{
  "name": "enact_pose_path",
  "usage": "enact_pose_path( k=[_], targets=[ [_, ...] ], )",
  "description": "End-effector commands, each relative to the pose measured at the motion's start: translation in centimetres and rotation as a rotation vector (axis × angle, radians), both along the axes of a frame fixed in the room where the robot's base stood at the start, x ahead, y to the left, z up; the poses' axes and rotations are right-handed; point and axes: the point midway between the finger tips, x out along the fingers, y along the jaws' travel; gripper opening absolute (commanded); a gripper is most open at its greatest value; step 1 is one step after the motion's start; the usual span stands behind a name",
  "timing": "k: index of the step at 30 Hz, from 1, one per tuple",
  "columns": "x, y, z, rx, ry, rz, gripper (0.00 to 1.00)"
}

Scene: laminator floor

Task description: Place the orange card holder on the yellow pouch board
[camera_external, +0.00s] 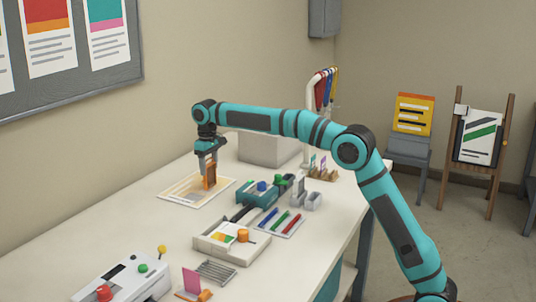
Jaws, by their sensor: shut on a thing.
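My gripper (209,165) points down over the far left part of the table and is shut on the orange card holder (209,182). The holder shows as a small upright orange and brown piece, partly hidden by the fingers. The yellow pouch board (178,194) is a flat pale sheet with a yellowish border, lying on the table directly below the gripper. The holder's lower end appears at the board's surface, right of its middle; I cannot tell whether it touches.
A grey box (262,149) stands behind.

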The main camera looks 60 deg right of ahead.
Motion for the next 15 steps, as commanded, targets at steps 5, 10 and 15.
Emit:
enact_pose_path(
  k=[5, 10, 15],
  targets=[
    [-0.03, 0.00, -1.19, 0.000, -0.001, 0.000, 0.26],
    [-0.01, 0.00, -1.16, 0.000, -0.001, 0.000, 0.26],
    [-0.02, 0.00, -1.39, 0.000, 0.000, 0.000, 0.67]
  ],
)
